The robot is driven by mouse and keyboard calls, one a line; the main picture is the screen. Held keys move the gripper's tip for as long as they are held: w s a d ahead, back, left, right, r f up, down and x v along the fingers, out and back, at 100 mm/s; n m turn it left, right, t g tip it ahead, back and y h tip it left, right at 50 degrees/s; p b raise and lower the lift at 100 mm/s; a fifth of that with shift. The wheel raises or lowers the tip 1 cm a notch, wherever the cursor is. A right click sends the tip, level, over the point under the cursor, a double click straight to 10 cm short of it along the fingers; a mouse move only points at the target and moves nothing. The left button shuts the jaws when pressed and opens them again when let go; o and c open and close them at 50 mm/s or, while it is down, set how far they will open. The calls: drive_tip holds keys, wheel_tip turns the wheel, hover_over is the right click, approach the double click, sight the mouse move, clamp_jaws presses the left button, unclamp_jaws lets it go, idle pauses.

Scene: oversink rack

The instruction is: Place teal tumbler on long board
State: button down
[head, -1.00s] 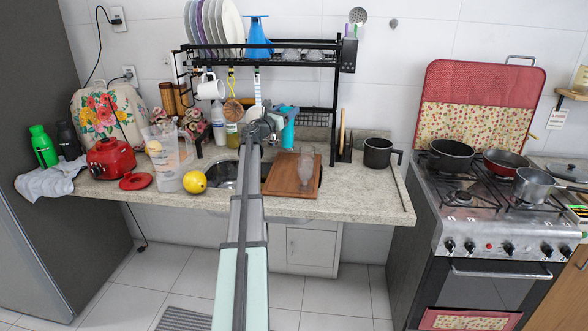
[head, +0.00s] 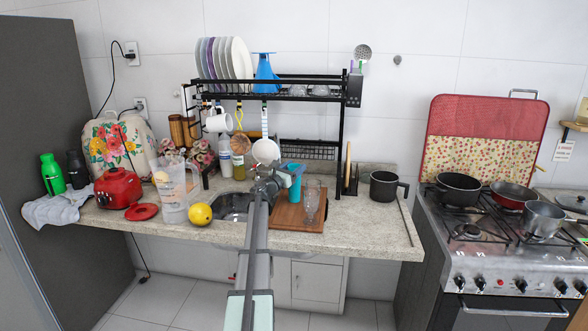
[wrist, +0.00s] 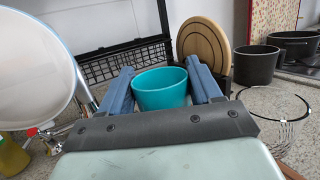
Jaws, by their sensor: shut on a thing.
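The teal tumbler (head: 296,184) is upright between the two blue fingers of my gripper (head: 288,170), which is shut on it. In the wrist view the tumbler (wrist: 160,92) shows its open rim between the fingers (wrist: 160,70); its base is hidden. The long board (head: 290,221), brown wood, lies on the counter beside the sink. In the head view the tumbler's lower part overlaps the back half of the board; I cannot tell if it touches it.
A clear stemmed glass (head: 311,207) stands on the board, just right of the tumbler. A black dish rack (head: 340,130) rises behind, with a white pan (head: 265,151) hanging from it.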

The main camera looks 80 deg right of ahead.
drive_tip(key=c, duration=0.7)
unclamp_jaws()
drive_tip(key=shift+f, duration=0.1)
drive_tip(key=o, duration=0.5)
drive_tip(key=v, duration=1.2)
